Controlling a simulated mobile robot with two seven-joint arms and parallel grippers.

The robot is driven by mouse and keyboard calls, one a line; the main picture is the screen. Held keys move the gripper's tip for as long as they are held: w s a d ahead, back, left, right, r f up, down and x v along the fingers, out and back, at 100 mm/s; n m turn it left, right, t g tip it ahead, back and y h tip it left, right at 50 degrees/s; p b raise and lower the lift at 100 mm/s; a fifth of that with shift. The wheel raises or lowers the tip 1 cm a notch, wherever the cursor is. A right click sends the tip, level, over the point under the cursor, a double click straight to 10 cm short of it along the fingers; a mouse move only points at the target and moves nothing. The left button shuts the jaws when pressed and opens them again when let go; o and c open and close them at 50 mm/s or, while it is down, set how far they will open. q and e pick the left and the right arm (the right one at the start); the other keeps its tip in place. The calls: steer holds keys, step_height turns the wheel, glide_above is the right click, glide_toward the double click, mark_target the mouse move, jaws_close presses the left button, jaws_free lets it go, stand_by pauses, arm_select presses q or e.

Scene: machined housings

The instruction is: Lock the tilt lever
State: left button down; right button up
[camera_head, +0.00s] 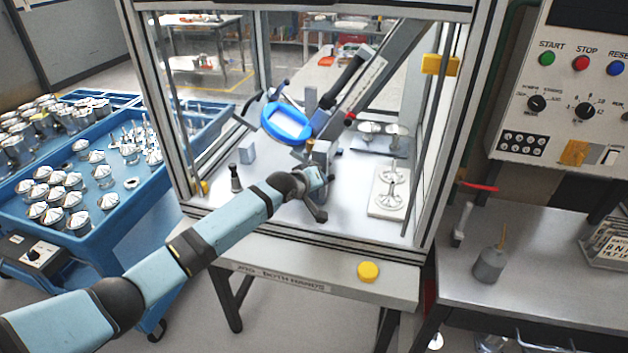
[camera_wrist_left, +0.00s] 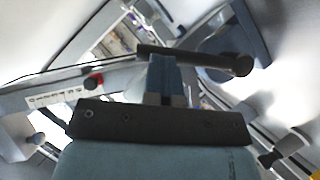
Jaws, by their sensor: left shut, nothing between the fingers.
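The tilting fixture stands inside the framed enclosure, with a blue ring (camera_head: 287,122) and a slanted column (camera_head: 385,75). My left gripper (camera_head: 321,152) is at the fixture's lower part, below and right of the ring. In the left wrist view, its shut, empty fingers (camera_wrist_left: 166,80) lie close to a dark bar with a round end (camera_wrist_left: 240,66), probably the tilt lever. I cannot tell whether they touch. In the head view a dark rod (camera_head: 320,214) shows just below my wrist; I cannot tell if it is the same bar. My right gripper is not in view.
A red knob (camera_head: 349,117) sits beside the column's scale. A pale plate with metal parts (camera_head: 389,202) lies right of my gripper. A dark peg (camera_head: 235,178) stands to its left. The enclosure posts (camera_head: 440,130) bound the space. A blue cart (camera_head: 85,235) is outside.

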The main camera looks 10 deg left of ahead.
arm_select(q)
steer(key=shift+w+d+f, duration=0.1)
steer(key=shift+d+f, duration=0.75)
steer(key=shift+d, duration=0.15)
steer(key=s+a+r+p, duration=0.2)
steer(key=s+a+r, duration=0.1)
steer(key=s+r, duration=0.5)
steer(key=shift+s+a+r, duration=0.15)
steer(key=shift+s+a, duration=0.25)
steer(key=shift+s, duration=0.2)
